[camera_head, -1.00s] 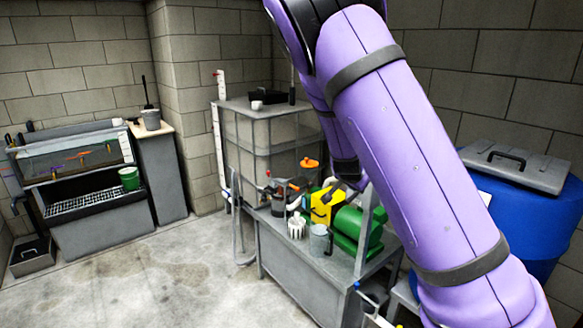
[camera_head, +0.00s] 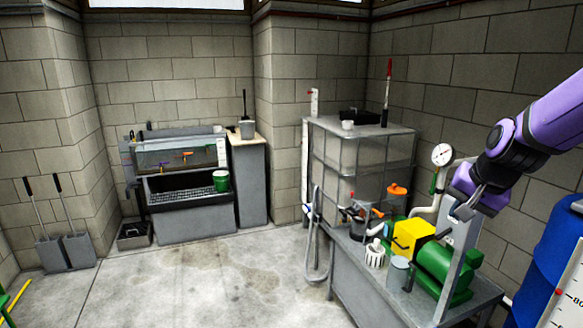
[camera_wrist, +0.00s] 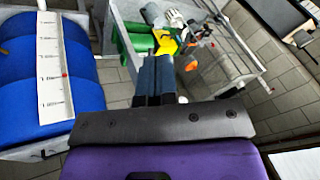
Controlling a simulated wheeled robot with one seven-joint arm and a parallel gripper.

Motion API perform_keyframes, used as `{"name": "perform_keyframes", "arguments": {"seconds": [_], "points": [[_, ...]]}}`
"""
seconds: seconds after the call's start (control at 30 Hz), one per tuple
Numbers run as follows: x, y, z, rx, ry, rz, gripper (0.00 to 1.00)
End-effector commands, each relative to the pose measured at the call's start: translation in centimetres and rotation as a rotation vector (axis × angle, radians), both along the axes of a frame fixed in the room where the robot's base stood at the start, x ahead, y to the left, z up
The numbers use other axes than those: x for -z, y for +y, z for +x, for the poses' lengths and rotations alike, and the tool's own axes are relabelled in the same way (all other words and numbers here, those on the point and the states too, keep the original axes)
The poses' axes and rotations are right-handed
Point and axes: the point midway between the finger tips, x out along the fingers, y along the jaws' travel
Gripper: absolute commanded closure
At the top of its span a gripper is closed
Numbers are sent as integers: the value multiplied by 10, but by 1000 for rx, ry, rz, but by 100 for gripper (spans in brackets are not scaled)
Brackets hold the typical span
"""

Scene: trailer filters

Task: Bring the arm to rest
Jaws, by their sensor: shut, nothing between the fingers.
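My purple arm (camera_head: 545,115) reaches in from the right edge of the head view. My gripper (camera_head: 466,213) is at its end, pointing down and left, in front of the upright grey post by the green pump (camera_head: 440,268). In the wrist view my gripper (camera_wrist: 154,62) shows its two dark fingers side by side, closed together with nothing between them. The bench with the pump and the yellow box (camera_wrist: 167,42) lies beyond the fingertips there. I cannot tell how far the fingertips are from the post.
A grey bench (camera_head: 375,290) carries the pump, yellow box (camera_head: 412,237) and a metal cup (camera_head: 398,272). A caged tank (camera_head: 360,155) stands behind it. A blue barrel (camera_head: 560,262) is at the right.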

Motion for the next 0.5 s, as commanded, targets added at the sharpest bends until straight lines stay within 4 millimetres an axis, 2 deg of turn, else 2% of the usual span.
{"name": "perform_keyframes", "arguments": {"seconds": [0.03, 0.2, 0.5], "points": [[-13, 3, -14, -39, -11, 2, 100], [-43, 16, -61, -181, -28, -28, 100], [-79, 31, -149, -399, -50, -177, 100]]}}
